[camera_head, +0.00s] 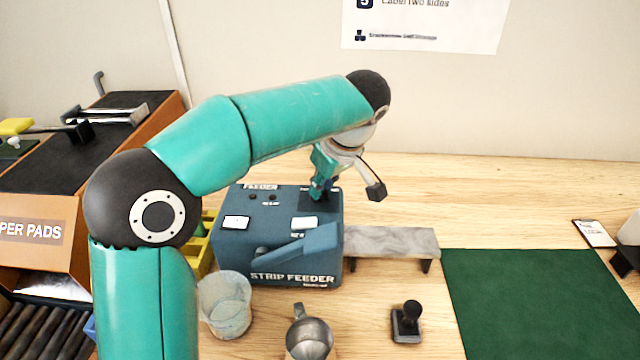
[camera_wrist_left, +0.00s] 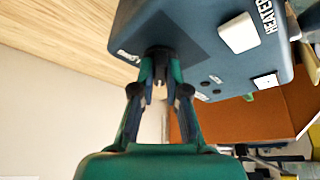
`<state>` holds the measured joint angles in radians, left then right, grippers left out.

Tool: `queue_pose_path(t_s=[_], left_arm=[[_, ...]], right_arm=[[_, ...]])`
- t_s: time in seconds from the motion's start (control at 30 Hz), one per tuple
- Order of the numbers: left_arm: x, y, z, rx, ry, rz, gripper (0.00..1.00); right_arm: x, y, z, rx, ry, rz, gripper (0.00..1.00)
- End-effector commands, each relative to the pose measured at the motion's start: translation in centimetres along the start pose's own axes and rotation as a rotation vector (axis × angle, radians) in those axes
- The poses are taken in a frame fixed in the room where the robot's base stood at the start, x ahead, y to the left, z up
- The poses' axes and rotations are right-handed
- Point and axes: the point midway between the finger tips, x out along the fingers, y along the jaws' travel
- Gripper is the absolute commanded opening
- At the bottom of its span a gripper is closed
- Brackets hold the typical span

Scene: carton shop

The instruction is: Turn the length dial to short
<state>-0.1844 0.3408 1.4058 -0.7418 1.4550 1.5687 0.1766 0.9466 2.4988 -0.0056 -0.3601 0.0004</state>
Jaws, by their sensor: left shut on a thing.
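The strip feeder (camera_head: 232,243) is a dark blue box on the bench, with white labels, small buttons and a lever on its front. My left gripper (camera_head: 322,188) reaches down to the dark panel on its top right. In the left wrist view the gripper (camera_wrist_left: 160,82) is shut on the dark length dial (camera_wrist_left: 158,58) at the panel. The fingers hide most of the dial, and I cannot read its setting. The feeder also shows in the left wrist view (camera_wrist_left: 180,20). My right gripper is not in view.
A grey chute (camera_head: 400,240) extends right from the feeder toward a green mat (camera_head: 530,300). A clear cup (camera_head: 226,305), a metal jug (camera_head: 309,338) and a black stamp (camera_head: 406,322) stand in front. A yellow bin (camera_head: 204,250) is left of the feeder.

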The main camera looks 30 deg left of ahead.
Motion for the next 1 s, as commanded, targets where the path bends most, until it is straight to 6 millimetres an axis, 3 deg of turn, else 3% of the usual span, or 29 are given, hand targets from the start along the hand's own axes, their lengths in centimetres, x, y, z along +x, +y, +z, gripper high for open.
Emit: queue_pose_path(t_s=[0.63,0.67,0.8,1.0], left_arm=[[0.46,-0.28,0.17,-0.054,-0.004,-0.041,0.0],[0.47,-0.29,0.17,-0.054,-0.004,-0.041,0.17],[0.46,-0.25,0.17,-0.053,-0.004,-0.04,0.39],[0.34,-0.13,0.14,-0.053,-0.003,-0.034,0.39]], right_arm=[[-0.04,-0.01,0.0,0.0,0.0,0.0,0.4],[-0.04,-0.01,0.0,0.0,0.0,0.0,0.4],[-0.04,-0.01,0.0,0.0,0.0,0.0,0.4],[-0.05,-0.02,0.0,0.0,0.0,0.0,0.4]])
